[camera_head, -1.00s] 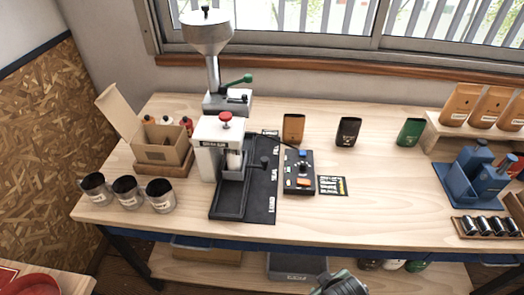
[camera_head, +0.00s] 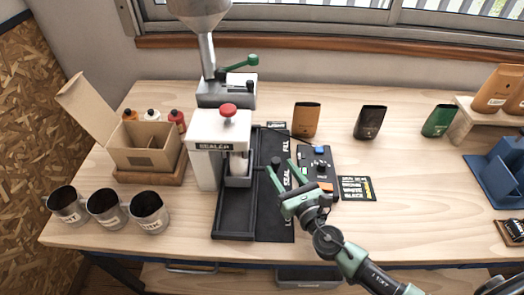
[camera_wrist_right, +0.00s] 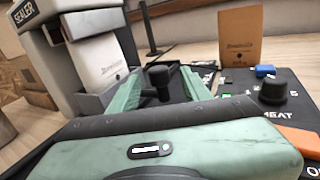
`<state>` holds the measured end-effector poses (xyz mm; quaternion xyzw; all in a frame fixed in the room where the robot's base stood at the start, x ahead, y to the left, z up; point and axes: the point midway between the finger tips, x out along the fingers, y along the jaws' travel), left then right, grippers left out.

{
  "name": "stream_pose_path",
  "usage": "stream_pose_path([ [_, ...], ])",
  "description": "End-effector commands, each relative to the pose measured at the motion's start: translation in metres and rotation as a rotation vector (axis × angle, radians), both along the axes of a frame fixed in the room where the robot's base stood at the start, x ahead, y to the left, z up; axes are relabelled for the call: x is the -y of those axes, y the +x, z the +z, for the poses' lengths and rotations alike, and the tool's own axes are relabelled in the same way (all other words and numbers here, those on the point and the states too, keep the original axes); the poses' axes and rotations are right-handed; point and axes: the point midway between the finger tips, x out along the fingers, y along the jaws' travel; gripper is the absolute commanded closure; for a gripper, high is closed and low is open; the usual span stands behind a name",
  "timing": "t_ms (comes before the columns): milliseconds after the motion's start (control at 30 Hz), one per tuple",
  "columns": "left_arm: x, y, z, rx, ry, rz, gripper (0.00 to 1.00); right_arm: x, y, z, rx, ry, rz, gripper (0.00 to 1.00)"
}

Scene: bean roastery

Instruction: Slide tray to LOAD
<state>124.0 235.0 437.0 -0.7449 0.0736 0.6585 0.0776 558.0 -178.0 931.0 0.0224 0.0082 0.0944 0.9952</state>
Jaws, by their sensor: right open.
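The dark tray (camera_head: 240,181) sits at the SEAL part of its black track (camera_head: 235,222), under the white sealer (camera_head: 218,140). It holds an upright pale pouch, seen in the right wrist view (camera_wrist_right: 100,62). A black knob (camera_head: 276,161) stands at the tray's right; it also shows in the right wrist view (camera_wrist_right: 159,77). My right gripper (camera_head: 281,169) is open, with its green fingers on either side of the knob. I cannot tell whether they touch it. The LOAD label at the near end is partly hidden by the gripper. My left gripper is not in view.
A control panel (camera_head: 317,166) with a dial and orange button lies just right of the gripper. A filler with a green lever (camera_head: 240,62) stands behind. Metal cups (camera_head: 107,208) and an open box (camera_head: 143,148) are at left.

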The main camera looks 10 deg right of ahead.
Motion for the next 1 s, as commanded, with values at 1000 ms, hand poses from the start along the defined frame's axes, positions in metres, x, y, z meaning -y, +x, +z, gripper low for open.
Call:
stream_pose_path([
  [1000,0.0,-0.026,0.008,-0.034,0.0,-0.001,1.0,-0.015,0.076,-0.002,0.0,-0.007,0.003,0.74],
])
